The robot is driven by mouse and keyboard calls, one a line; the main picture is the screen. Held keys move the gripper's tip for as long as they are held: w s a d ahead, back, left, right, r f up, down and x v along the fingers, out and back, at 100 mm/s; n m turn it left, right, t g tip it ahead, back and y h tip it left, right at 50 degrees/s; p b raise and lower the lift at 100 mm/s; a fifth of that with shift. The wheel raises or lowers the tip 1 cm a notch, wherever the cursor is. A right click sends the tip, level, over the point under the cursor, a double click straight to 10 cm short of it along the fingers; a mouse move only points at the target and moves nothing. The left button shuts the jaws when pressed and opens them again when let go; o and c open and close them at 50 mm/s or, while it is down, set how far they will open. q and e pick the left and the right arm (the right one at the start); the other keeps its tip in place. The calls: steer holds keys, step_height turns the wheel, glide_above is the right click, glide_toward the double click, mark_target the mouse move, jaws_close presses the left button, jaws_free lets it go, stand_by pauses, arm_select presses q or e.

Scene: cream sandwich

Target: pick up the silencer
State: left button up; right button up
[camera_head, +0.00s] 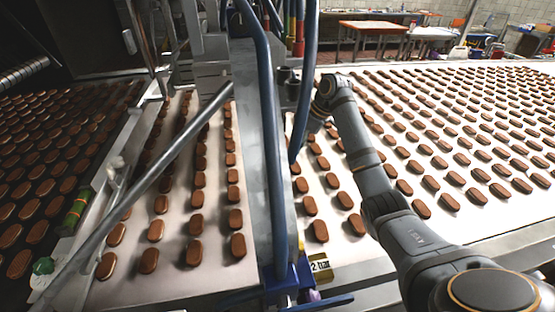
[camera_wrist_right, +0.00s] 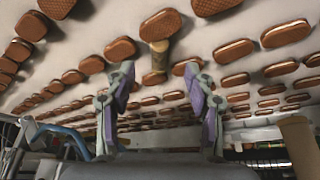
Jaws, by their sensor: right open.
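A small tan, brass-like cylinder (camera_wrist_right: 158,60), which looks like the silencer, lies among brown biscuits on the white belt in the right wrist view. I cannot pick it out in the head view. My right gripper (camera_wrist_right: 158,72) is open, with its two purple-and-grey fingers spread apart. The cylinder appears between and beyond the fingertips, and nothing is held. In the head view my right arm (camera_head: 365,160) reaches forward over the belt; its gripper end is mostly hidden behind the blue pipe and metal frame. My left gripper is not in view.
Rows of biscuits (camera_head: 420,209) cover the white belt (camera_head: 355,262). A metal frame with a blue pipe (camera_head: 268,150) stands left of my right arm. A slanted grey bar (camera_head: 150,180) crosses the left belt. Orange-topped tables (camera_head: 373,27) stand at the back.

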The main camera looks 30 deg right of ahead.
steer(key=x, duration=0.3)
steer(key=shift+w+r, duration=0.1)
steer(key=shift+w+f, duration=0.2)
steer(key=shift+f, duration=0.1)
steer(key=shift+a+f+p, duration=0.15)
steer(key=shift+f+p, duration=0.15)
steer(key=shift+f, duration=0.05)
steer(key=x, duration=0.4)
steer(key=shift+f+p, duration=0.2)
steer(key=shift+p, duration=0.15)
steer(key=c, duration=1.1)
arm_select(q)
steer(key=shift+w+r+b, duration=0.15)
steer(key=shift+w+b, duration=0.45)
arm_select(e)
step_height(320, 180, up, 10)
steer(key=shift+r, duration=0.1)
